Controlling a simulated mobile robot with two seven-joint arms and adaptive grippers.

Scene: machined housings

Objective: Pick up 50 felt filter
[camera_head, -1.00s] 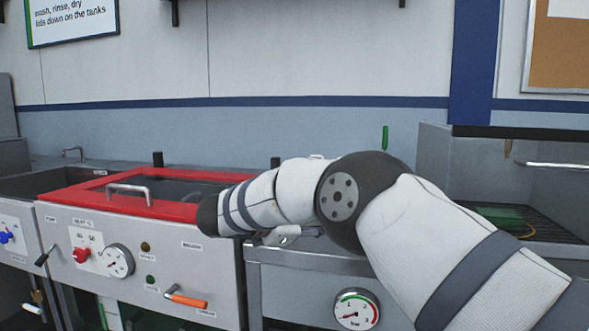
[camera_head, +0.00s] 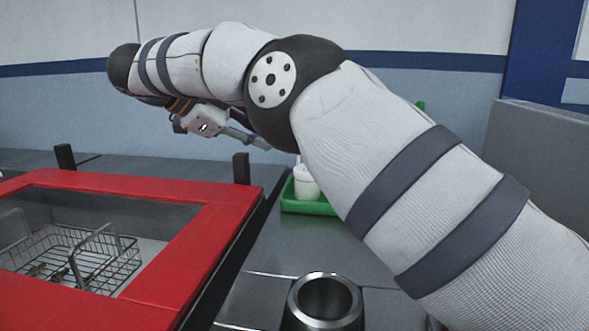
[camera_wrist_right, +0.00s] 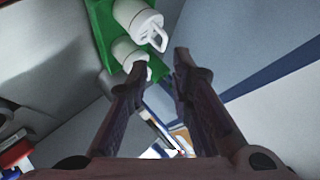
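White cylinders with loop handles, which look like felt filters, stand on a green tray. One filter (camera_head: 306,184) shows on the tray (camera_head: 308,208) in the head view, partly behind my right arm. In the right wrist view, one filter (camera_wrist_right: 140,20) is at the top and a second filter (camera_wrist_right: 128,52) is below it, both on the green tray (camera_wrist_right: 102,30). No number is readable on them. My right gripper (camera_head: 258,141) is up and left of the tray in the head view. Its fingers (camera_wrist_right: 159,66) are apart and empty, with the second filter beyond the left fingertip. My left gripper is out of view.
A red-framed tank (camera_head: 222,222) with a wire basket (camera_head: 75,258) inside is at left. A steel open-topped cylinder (camera_head: 325,296) stands at the front. Dark posts (camera_head: 241,167) rise behind the tank. Grey counter is clear before the tray.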

